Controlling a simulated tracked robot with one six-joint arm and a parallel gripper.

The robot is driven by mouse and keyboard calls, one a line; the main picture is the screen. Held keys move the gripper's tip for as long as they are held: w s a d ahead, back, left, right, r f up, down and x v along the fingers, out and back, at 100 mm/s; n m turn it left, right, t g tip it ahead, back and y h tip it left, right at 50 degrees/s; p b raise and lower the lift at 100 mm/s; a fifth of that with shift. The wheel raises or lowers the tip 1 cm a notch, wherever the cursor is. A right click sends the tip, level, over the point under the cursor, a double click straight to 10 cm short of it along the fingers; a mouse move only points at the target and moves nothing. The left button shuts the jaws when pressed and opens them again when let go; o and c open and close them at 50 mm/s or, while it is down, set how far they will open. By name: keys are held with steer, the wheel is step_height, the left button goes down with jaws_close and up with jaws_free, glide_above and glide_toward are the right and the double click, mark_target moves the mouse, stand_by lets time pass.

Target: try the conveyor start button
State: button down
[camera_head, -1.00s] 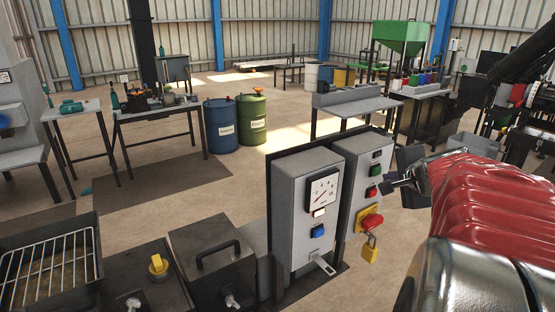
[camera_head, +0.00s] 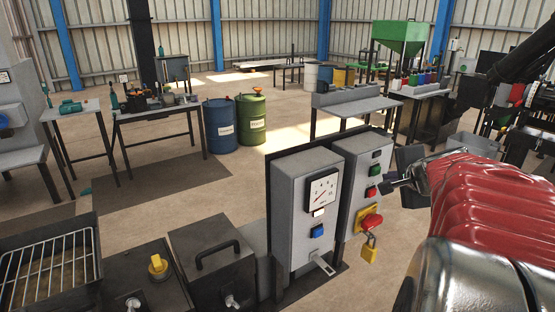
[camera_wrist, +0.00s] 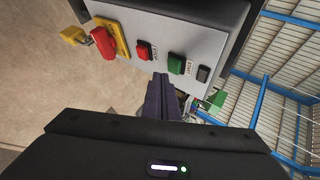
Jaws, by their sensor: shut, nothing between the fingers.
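The grey control box (camera_head: 362,155) carries a green button (camera_head: 375,171) above a red button (camera_head: 371,191). In the wrist view, the green button (camera_wrist: 176,63) has a label beside it that seems to read START. The red button (camera_wrist: 144,51) has its own label. My gripper (camera_head: 391,184) is shut and empty, just right of the box face at about the height of these two buttons. In the wrist view, the closed fingers (camera_wrist: 161,88) point at the panel near its edge, between the red and green buttons. I cannot tell whether they touch it.
Below the buttons are a red switch (camera_head: 371,221) on a yellow plate and a yellow padlock (camera_head: 369,247). A second grey box (camera_head: 303,205) with a gauge and a projecting lever stands left. A lidded dark box (camera_head: 213,262) lies farther left.

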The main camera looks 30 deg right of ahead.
steer(key=shift+w, duration=0.1)
stand_by(0.4)
steer(key=shift+w, duration=0.35)
steer(key=shift+w+a, duration=0.1)
steer(key=shift+w, duration=0.3)
stand_by(0.9)
steer(key=shift+s, duration=0.85)
steer(key=shift+s, duration=0.1)
steer(key=s, duration=0.4)
steer(key=shift+s+d, duration=0.3)
steer(key=shift+s, duration=0.1)
stand_by(0.3)
stand_by(0.5)
